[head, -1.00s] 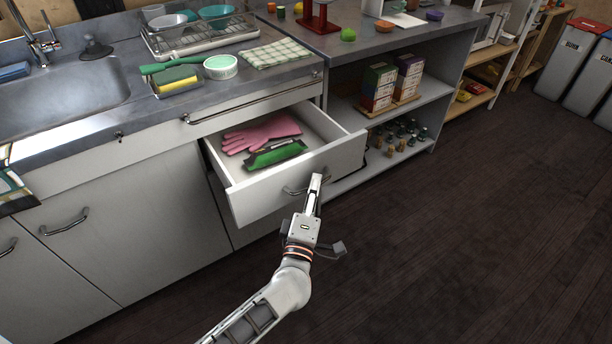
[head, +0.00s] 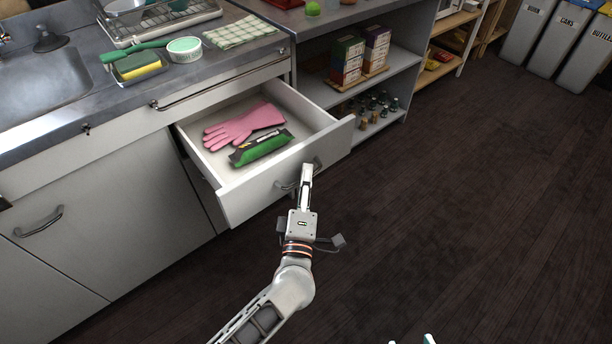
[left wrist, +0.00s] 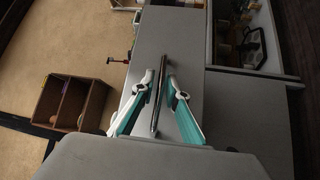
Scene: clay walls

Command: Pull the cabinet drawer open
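The white drawer (head: 262,194) is pulled well out of the cabinet under the counter. A pink glove (head: 243,125) and a green packet (head: 262,147) lie inside it. Its metal bar handle (head: 285,186) is on the front, partly hidden by my left gripper (head: 306,172) in the head view. In the left wrist view the handle (left wrist: 156,100) runs between the two fingers of my left gripper (left wrist: 160,74), which are close in on both sides of it. Only small white and teal tips of my right gripper (head: 428,340) show at the bottom edge.
A closed cabinet door (head: 70,225) is left of the drawer. An open shelf unit (head: 325,95) with boxes and bottles stands to the right. The dark wooden floor (head: 460,220) in front is clear. Bins (head: 560,40) stand at the far right.

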